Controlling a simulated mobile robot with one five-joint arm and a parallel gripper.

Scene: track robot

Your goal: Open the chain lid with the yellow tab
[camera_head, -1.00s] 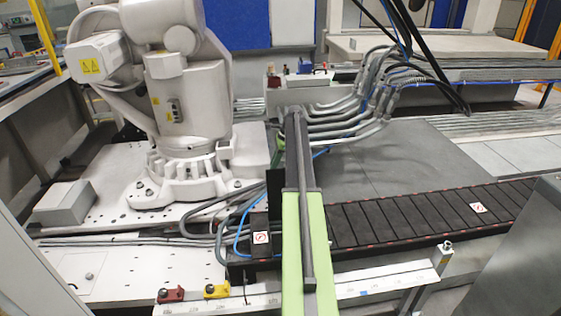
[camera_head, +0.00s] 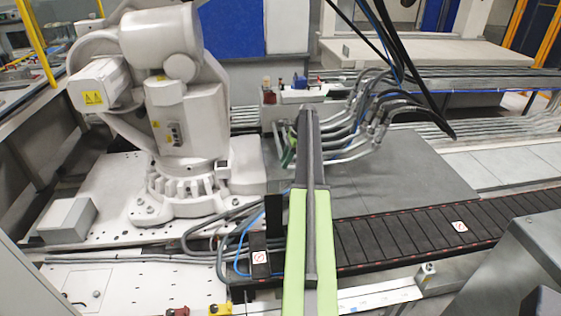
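A long black chain (camera_head: 400,244) of flat cross-slats runs along the right side, with thin red marks on its edges. Two white stickers with a red sign lie on it. A small yellow block (camera_head: 219,309) shows at the bottom edge beside a red block (camera_head: 178,312), partly cut off. I cannot tell which lid carries a yellow tab. My green and grey arm reaches from the bottom middle up across the chain's near end and hides part of it. My gripper is not visible; the arm's far end shows no fingers.
A large white industrial robot (camera_head: 185,120) stands on a white plate at left. Grey hoses (camera_head: 350,150) arch behind my arm. A grey plate (camera_head: 400,170) behind the chain is bare. A grey cabinet (camera_head: 515,260) blocks the lower right.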

